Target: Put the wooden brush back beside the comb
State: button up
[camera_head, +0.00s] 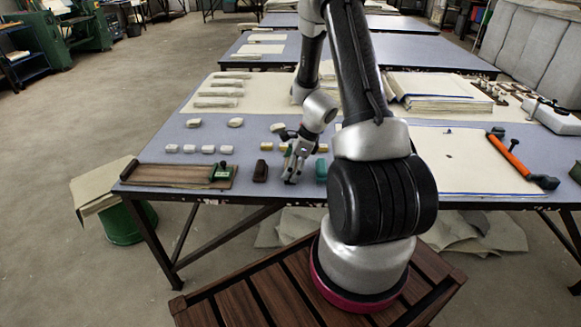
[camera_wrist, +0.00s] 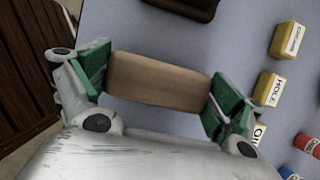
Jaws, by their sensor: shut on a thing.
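The wooden brush (camera_wrist: 160,82) is a plain tan-brown block in the wrist view, gripped across its length between the green pads of my gripper (camera_wrist: 162,88). No bristles show. In the head view my gripper (camera_head: 292,172) points down over the near edge of the blue-grey table, and the brush is hardly visible there. A dark brown object (camera_head: 261,171) stands on the table just left of my gripper; its edge also shows at the top of the wrist view (camera_wrist: 185,6). I cannot tell whether it is the comb, and no comb is clearly recognisable.
Small yellow labelled blocks (camera_wrist: 267,89) lie beyond the brush, with red (camera_wrist: 306,143) and blue cylinders near them. A green block (camera_head: 321,169) is right of my gripper. A wooden board (camera_head: 170,176) lies left. Several pale blocks (camera_head: 207,149) stand behind it.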

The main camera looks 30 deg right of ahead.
jog(key=o, duration=0.6)
jog(key=shift+o, duration=0.2)
jog(key=v, duration=1.2)
jog(key=s+a+r+n, duration=0.2)
jog(key=r+n, duration=0.2)
jog(key=r, duration=0.2)
jog(key=s+a+r+n, duration=0.1)
jog(key=a+r+n, duration=0.2)
jog(key=r, duration=0.2)
jog(key=s+a+r+n+h, duration=0.2)
jog(key=s+r+n, duration=0.5)
jog(key=s+n, duration=0.2)
jog(key=s+a+r+n+t+h, duration=0.1)
jog(key=s+a+r+n, duration=0.1)
jog(key=s+r+n, duration=0.5)
jog(key=shift+s+n+t+h, duration=0.3)
jog(key=shift+s+n+h, duration=0.1)
jog(key=shift+s+n, duration=0.55)
